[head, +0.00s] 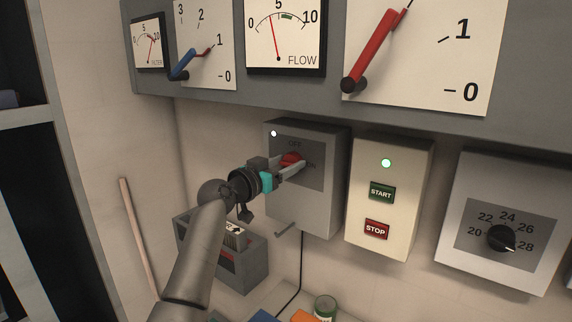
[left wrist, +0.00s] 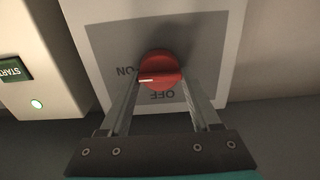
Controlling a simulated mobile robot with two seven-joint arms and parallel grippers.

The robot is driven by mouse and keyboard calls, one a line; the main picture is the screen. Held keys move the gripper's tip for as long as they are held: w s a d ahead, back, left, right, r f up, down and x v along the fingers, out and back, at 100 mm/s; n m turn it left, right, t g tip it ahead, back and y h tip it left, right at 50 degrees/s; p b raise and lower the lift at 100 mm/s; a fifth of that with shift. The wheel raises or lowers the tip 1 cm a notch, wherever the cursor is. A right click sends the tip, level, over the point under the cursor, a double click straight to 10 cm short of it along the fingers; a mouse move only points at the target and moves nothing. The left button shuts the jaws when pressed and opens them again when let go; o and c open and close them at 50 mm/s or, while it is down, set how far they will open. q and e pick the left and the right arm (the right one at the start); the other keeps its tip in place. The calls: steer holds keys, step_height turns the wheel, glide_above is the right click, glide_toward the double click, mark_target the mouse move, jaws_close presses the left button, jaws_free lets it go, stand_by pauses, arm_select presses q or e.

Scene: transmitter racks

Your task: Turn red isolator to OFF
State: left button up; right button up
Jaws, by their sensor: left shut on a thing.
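The red isolator knob (head: 291,159) sits on the dark plate of a grey box on the back wall; it also shows in the left wrist view (left wrist: 160,68). In the left wrist view, which shows the labels upside down, its white mark points left, close to the ON label. The OFF label (left wrist: 163,95) is just below the knob. My left gripper (head: 292,167) is shut on the knob, one finger on each side. In the head view, the gripper partly hides the knob and plate. My right gripper is not in view.
Right of the isolator box (head: 318,196) is a panel (head: 362,225) with START and STOP buttons and a lit green lamp. A dial box (head: 495,270) is further right. Gauges with blue (head: 182,68) and red (head: 372,45) levers hang above. A grey bin (head: 245,270) is below left.

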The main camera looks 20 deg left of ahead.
arm_select(q)
steer(key=c, duration=0.5)
steer(key=shift+c, duration=0.2)
steer(key=shift+n, duration=0.4)
steer(key=n+p, duration=0.1)
steer(key=n, duration=0.2)
steer(key=shift+a+n+p, duration=0.1)
steer(key=shift+n+p, duration=0.2)
steer(key=shift+n, duration=0.1)
steer(key=n+p, duration=0.1)
steer(key=n, duration=0.3)
steer(key=shift+w+a+n+p, duration=0.1)
steer(key=shift+n+p, duration=0.2)
steer(key=shift+p, duration=0.05)
steer(key=n+p, duration=0.2)
steer(key=n, duration=0.3)
steer(key=shift+f+n+p, duration=0.2)
steer(key=shift+n+p, duration=0.65)
steer(key=shift+n, duration=0.95)
steer(key=o, duration=1.4)
steer(key=shift+c, duration=0.2)
